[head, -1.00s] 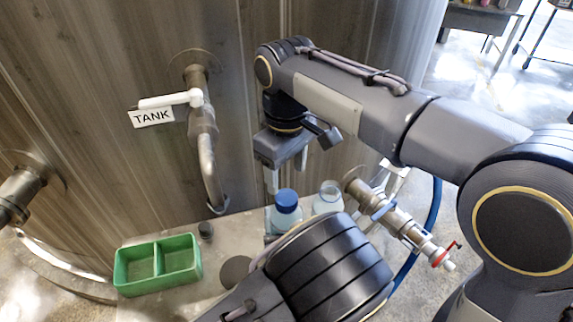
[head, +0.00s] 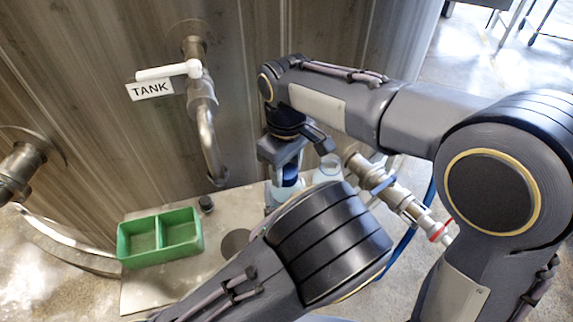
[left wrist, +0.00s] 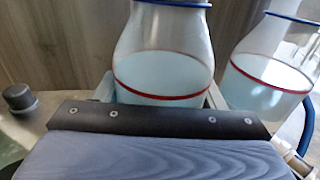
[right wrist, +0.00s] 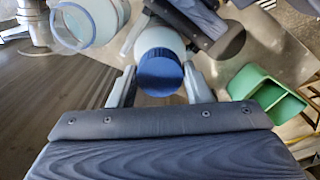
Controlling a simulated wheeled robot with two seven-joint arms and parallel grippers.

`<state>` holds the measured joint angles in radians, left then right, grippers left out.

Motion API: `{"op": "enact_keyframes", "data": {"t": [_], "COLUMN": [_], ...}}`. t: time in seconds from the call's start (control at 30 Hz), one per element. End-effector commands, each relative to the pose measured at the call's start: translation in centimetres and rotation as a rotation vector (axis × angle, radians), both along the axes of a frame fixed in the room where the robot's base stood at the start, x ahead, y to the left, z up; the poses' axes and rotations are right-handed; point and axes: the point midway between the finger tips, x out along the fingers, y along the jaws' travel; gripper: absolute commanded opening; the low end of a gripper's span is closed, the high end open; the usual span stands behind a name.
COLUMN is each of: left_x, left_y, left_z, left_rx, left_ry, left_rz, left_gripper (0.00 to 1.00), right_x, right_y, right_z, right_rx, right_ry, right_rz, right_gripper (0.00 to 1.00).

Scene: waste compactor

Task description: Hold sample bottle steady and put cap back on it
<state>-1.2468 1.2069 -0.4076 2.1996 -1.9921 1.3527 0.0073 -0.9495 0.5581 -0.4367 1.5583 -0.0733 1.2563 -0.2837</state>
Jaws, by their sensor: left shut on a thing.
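The sample bottle (left wrist: 163,45), clear with pale blue liquid and a red line, stands upright in my left gripper (left wrist: 160,98), which is shut on it. A blue cap (right wrist: 160,72) sits on top of the bottle; I cannot tell how tightly. In the head view the bottle (head: 284,192) is partly hidden by my arms, and the left fingers are hidden. My right gripper (right wrist: 160,88) points down over the cap. Its fingers are open, one on each side of the cap, with small gaps visible.
A second, similar bottle (head: 328,168) without a cap stands just right of the held one. A green two-part tray (head: 160,238) and a small dark knob (head: 206,203) are at the left. The tank pipe (head: 208,140) and a valve with a red handle (head: 437,231) flank the bottles.

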Motion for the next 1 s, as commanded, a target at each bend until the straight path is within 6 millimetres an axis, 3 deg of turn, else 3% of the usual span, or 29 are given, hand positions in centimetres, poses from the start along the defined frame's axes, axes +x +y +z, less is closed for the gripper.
{"op": "enact_keyframes", "data": {"t": [0.03,0.23,0.37,0.6,0.73,0.77,0.9,1.0], "left_x": [0.01,0.00,0.00,0.00,0.00,0.00,0.00,0.00], "left_y": [0.00,0.00,0.00,0.00,0.00,0.00,0.00,0.00], "left_z": [0.02,0.02,0.02,0.02,0.02,0.02,0.02,0.02], "left_rx": [0.000,0.000,0.000,0.000,0.000,0.000,0.000,0.000], "left_ry": [-0.001,-0.001,-0.001,-0.001,-0.001,-0.001,-0.001,-0.001], "left_rz": [0.000,0.000,0.000,0.000,0.000,0.000,0.000,0.000], "left_gripper": [0.00,0.00,0.00,0.00,0.00,0.00,0.00,0.00], "right_x": [0.00,0.01,0.02,0.03,0.02,0.02,0.02,0.02], "right_y": [0.00,-0.01,-0.01,-0.01,-0.01,-0.01,-0.01,-0.01], "right_z": [0.02,0.03,0.04,0.02,0.02,0.02,0.02,0.02], "right_rx": [0.000,0.000,0.001,0.001,0.001,0.001,0.001,0.001], "right_ry": [0.000,0.000,-0.001,0.000,0.000,0.000,0.000,0.000], "right_rz": [0.000,0.000,-0.074,-0.474,-0.459,-0.458,-0.457,-0.457], "right_gripper": [0.38,0.14,0.14,0.14,0.14,0.42,0.61,0.63]}}
